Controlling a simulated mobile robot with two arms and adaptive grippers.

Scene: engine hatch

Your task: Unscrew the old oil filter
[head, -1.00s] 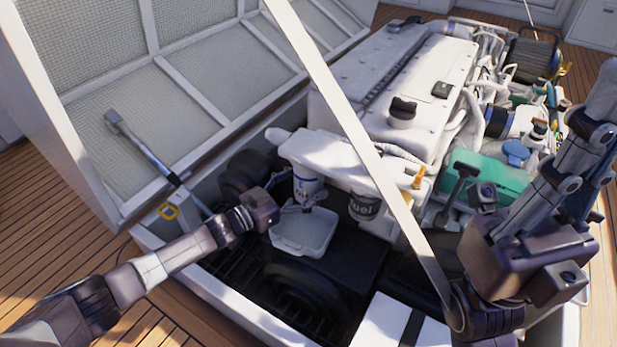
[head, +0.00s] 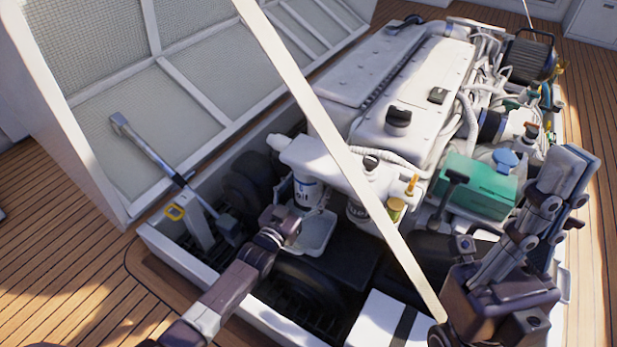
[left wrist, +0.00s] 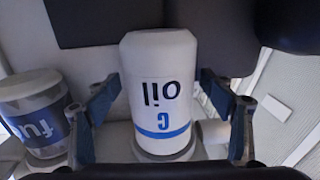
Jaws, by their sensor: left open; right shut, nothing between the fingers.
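The old oil filter is a white cylinder with a blue band and the word "oil" (head: 307,192). It hangs upright under the engine's white housing, above a shallow white tray (head: 316,238). My left gripper (head: 284,226) is in front of the filter, beside the tray. In the left wrist view the filter (left wrist: 160,70) stands between the open fingers of my left gripper (left wrist: 156,84). A gap shows on both sides of it. My right gripper (head: 566,172) is shut and empty, raised at the right with its fingers pointing up.
A pale slanting bar (head: 330,155) crosses in front of the engine. The raised hatch lid (head: 150,120) is at the left.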

